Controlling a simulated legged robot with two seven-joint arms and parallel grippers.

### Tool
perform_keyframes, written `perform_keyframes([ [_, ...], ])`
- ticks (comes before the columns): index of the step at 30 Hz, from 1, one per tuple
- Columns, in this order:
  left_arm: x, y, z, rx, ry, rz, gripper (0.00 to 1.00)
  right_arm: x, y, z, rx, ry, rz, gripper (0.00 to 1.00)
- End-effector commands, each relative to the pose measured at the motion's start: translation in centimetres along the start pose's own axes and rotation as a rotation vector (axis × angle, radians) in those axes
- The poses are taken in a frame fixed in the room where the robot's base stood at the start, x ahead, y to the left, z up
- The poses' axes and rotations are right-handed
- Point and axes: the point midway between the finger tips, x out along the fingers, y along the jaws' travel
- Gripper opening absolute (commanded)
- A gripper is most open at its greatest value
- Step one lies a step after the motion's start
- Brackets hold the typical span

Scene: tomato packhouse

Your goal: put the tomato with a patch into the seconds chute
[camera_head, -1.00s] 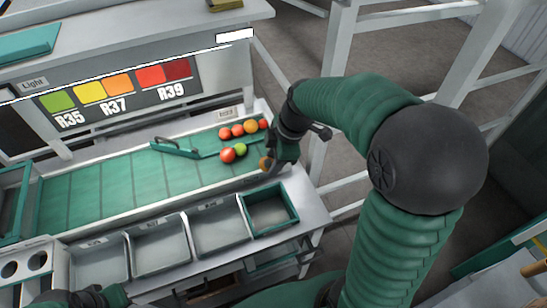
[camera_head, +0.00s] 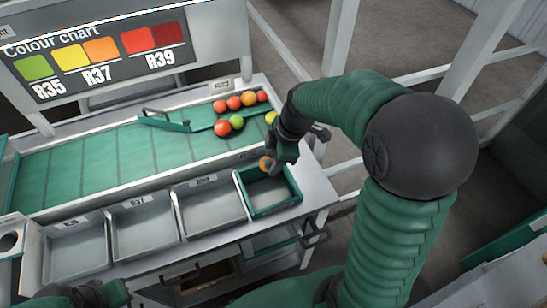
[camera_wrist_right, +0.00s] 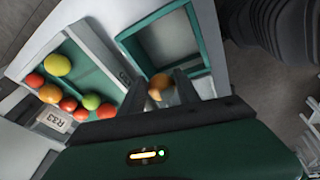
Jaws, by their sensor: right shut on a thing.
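My right gripper (camera_head: 271,165) is shut on an orange tomato (camera_head: 264,163) with a brownish tone. It holds the tomato over the back left part of the green-rimmed bin (camera_head: 296,190), at the right end of the bin row. In the right wrist view the tomato (camera_wrist_right: 160,86) sits between the fingers, near the edge of the green-rimmed bin (camera_wrist_right: 205,38). I cannot read a label that names this bin as the seconds chute, and no clear patch shows. My left gripper (camera_head: 95,295) is at the lower left, its jaws unclear.
Several red, orange, green and yellow tomatoes lie at the right end of the green belt (camera_head: 80,167), behind the bins. Grey bins (camera_head: 209,207) stand left of the green-rimmed one. A green diverter bar (camera_head: 165,122) crosses the belt. White frame posts stand at the right.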

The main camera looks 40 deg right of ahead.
Motion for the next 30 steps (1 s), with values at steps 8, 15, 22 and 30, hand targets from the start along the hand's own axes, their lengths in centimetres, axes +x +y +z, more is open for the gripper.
perform_keyframes([
  [8,4.1,0.0,1.0,0.000,0.000,0.000,0.00,4.6,-0.7,1.1,-0.001,0.000,-0.001,0.19],
  [15,7.0,0.0,1.6,0.000,0.000,0.000,0.00,7.9,-1.1,2.0,-0.001,0.000,0.000,0.19],
  [22,9.8,0.0,2.3,0.000,0.000,0.000,0.00,11.0,-1.6,2.8,0.000,0.000,0.000,0.19],
  [30,12.8,0.0,3.0,0.000,0.000,0.000,0.00,14.5,-2.1,3.6,0.001,0.000,-0.001,0.19],
])
